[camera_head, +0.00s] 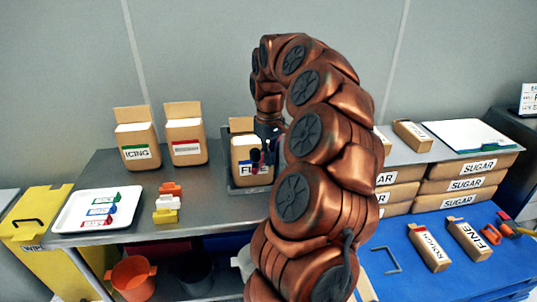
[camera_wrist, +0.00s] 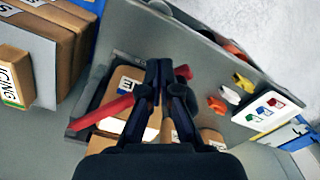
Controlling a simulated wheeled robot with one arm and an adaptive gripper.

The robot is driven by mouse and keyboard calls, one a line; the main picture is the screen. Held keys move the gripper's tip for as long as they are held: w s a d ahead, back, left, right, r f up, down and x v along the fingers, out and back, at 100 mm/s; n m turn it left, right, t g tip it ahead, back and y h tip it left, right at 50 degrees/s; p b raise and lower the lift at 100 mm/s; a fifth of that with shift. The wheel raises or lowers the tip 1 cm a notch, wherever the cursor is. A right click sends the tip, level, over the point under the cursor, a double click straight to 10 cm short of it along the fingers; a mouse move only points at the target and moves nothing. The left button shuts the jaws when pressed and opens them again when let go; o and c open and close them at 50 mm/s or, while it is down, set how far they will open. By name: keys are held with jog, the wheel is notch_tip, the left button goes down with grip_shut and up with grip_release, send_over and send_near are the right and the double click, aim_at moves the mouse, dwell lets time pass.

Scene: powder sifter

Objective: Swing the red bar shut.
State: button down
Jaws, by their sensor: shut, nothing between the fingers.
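The red bar (camera_wrist: 103,112) shows in the wrist view, left of my gripper's fingers. It lies at a slant over the open end of a brown box with a white inner face. Its right end meets a dark piece close beside the fingers, and I cannot tell whether they touch. My gripper (camera_wrist: 159,68) is shut and empty, with its fingertips near the middle of the wrist view. In the head view, my gripper (camera_head: 262,160) is in front of the flour box (camera_head: 243,176). My arm and gripper hide most of the bar there.
A white tray (camera_head: 67,219) and coloured scoops (camera_head: 167,203) lie in front. Sugar bags (camera_head: 470,170) and a blue mat (camera_head: 470,275) are at right.

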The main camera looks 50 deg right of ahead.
aim_at(254, 149)
jog(key=shift+w+a, duration=0.35)
jog(key=shift+w, duration=0.3)
jog(key=shift+w+a, duration=0.35)
jog(key=shift+w, duration=0.35)
jog(key=shift+w+a, duration=0.35)
jog(key=shift+w, duration=0.3)
jog(key=w+a+p, duration=0.1)
jog(key=w+p, duration=0.4)
jog(key=w, duration=0.8)
jog(key=shift+w+a+p, duration=0.15)
jog(key=shift+w+p, duration=0.25)
dwell(0.3)
jog(key=shift+w, duration=0.1)
jog(key=w+p, duration=0.2)
jog(key=w+d+p, duration=0.1)
jog(key=w, duration=0.1)
jog(key=shift+d+p, duration=0.15)
jog(key=shift+p, duration=0.25)
jog(key=shift+w+d, duration=0.1)
